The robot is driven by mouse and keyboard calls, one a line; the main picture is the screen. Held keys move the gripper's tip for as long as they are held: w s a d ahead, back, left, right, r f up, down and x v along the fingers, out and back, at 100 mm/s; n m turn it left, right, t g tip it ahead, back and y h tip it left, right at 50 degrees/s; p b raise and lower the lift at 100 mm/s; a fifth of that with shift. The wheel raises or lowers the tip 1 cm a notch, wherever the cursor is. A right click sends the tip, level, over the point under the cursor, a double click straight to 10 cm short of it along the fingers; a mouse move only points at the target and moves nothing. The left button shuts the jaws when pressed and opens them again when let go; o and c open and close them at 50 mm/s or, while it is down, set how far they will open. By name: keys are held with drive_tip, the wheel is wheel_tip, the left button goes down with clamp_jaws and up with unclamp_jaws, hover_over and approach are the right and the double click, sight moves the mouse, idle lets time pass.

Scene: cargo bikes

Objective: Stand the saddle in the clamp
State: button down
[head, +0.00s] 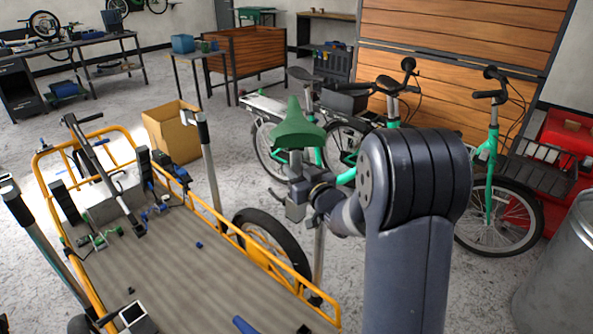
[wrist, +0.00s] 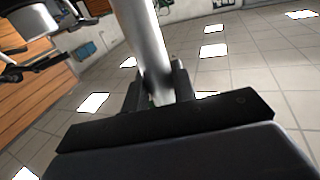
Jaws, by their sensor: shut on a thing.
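The saddle (head: 296,128) is green and upright, high above the right side of the yellow-railed cargo bed. My gripper (head: 300,196) is shut on the saddle's post below the seat. In the wrist view, the silver post (wrist: 141,40) runs between the fingers of my gripper (wrist: 157,88). A silver tube (head: 319,250) shows below my gripper; I cannot tell whether it belongs to the saddle. Silver uprights with black heads stand at the bed's far side (head: 196,122) and left side (head: 10,188). I cannot tell which part is the clamp.
The cargo bed (head: 200,275) has a yellow rail and small loose parts on it. A wheel (head: 268,243) stands at its right side. Green bikes (head: 490,160) stand behind my arm. A cardboard box (head: 172,135) is beyond the bed. A metal bin (head: 560,270) is at right.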

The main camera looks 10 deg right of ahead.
drive_tip(key=shift+f+b, duration=2.2)
drive_tip(key=shift+r, duration=0.1)
drive_tip(key=c, duration=1.4)
unclamp_jaws()
drive_tip(key=o, duration=0.3)
drive_tip(key=shift+s+f, duration=0.1)
drive_tip(key=shift+f, duration=0.1)
drive_tip(key=b+v, duration=0.1)
drive_tip(key=v, duration=0.9)
drive_tip(key=shift+s+d+r, duration=0.1)
drive_tip(key=shift+s+r, duration=0.05)
drive_tip(key=shift+s, duration=0.2)
drive_tip(key=shift+w, duration=0.1)
